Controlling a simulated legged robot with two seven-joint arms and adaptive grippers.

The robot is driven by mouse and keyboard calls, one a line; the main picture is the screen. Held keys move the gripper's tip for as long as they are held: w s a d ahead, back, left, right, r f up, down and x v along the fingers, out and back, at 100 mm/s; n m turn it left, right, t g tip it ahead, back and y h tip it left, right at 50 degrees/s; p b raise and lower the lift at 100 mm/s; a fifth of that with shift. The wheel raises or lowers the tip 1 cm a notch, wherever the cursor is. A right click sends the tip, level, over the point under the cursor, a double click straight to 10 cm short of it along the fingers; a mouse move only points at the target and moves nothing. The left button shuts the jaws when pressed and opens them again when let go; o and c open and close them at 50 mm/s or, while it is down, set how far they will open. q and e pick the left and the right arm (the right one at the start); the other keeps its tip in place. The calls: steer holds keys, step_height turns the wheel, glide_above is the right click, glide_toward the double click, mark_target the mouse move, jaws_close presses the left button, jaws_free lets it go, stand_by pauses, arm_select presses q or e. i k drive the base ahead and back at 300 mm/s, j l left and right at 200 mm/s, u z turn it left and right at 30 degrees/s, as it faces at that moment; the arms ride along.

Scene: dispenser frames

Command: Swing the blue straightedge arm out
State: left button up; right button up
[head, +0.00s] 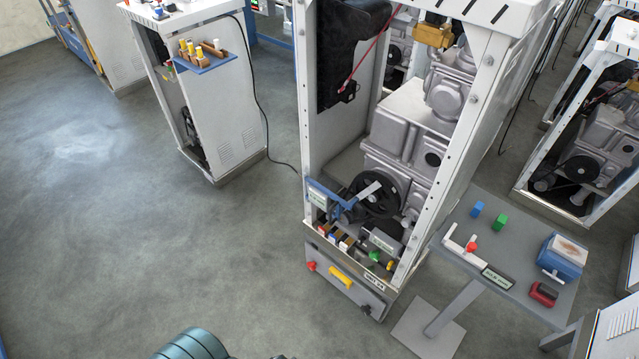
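A blue straightedge arm (329,192) sits at the front left of the open dispenser frame (309,110), low down and just above the front sill. It runs from the left post inward toward a black pulley wheel (384,204). A pale flat bar (369,189) lies across the wheel's face. I cannot tell how the blue arm joins the post or whether it touches the pale bar. A small label plate (317,198) hangs below the blue arm's left end. Neither of my grippers shows in the head view.
Below the wheel are small coloured knobs and a grey front panel with a red button (311,266) and yellow handle (341,276). A grey side table (497,257) with blocks stands close on the right. A white cabinet (222,120) stands back left. Floor at left is clear.

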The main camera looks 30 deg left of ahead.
mark_target(320, 196)
steer(key=u, duration=1.05)
